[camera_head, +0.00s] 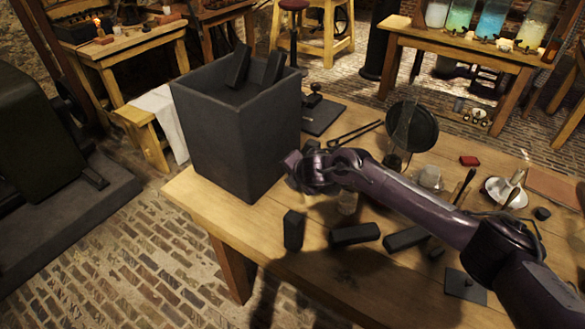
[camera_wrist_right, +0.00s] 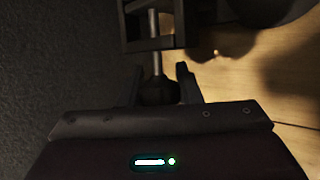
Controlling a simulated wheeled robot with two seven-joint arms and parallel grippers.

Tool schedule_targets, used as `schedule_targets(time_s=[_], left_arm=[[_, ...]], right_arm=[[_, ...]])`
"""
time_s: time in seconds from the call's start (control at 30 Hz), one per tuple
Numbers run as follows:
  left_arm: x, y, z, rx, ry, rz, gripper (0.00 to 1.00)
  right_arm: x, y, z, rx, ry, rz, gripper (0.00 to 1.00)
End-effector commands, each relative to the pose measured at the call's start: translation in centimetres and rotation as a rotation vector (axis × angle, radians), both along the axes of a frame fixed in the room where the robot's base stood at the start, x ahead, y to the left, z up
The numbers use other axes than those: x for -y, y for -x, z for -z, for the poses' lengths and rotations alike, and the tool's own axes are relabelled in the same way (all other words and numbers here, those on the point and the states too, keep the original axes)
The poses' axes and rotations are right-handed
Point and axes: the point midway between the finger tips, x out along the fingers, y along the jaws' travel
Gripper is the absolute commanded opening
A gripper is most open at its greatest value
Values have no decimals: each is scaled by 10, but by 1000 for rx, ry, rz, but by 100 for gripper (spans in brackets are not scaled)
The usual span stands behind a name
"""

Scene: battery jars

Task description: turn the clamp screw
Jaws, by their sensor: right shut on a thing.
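The clamp screw (camera_wrist_right: 157,60) shows in the right wrist view as a pale metal rod. It runs through a dark clamp frame (camera_wrist_right: 132,46) and ends in a dark, rounded handle. My right gripper (camera_wrist_right: 150,84) is shut on the screw's handle end, with a finger on either side. In the head view my right gripper (camera_head: 298,172) is beside the right wall of a tall dark box (camera_head: 235,135). There my gripper hides the clamp and its screw. My left gripper is not in view.
The table's front left edge is clear.

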Motion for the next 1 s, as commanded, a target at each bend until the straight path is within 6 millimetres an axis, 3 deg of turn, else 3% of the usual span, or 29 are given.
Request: schedule_targets(time_s=[0.53, 0.57, 0.7, 1.0], left_arm=[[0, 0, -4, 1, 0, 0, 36], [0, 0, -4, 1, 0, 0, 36], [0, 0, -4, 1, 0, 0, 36], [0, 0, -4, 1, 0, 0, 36]], right_arm=[[0, 1, 2, -19, 24, -2, 8], [0, 1, 2, -19, 24, -2, 35], [0, 1, 1, -18, 23, -1, 53], [1, 1, 0, -16, 23, 0, 53]])
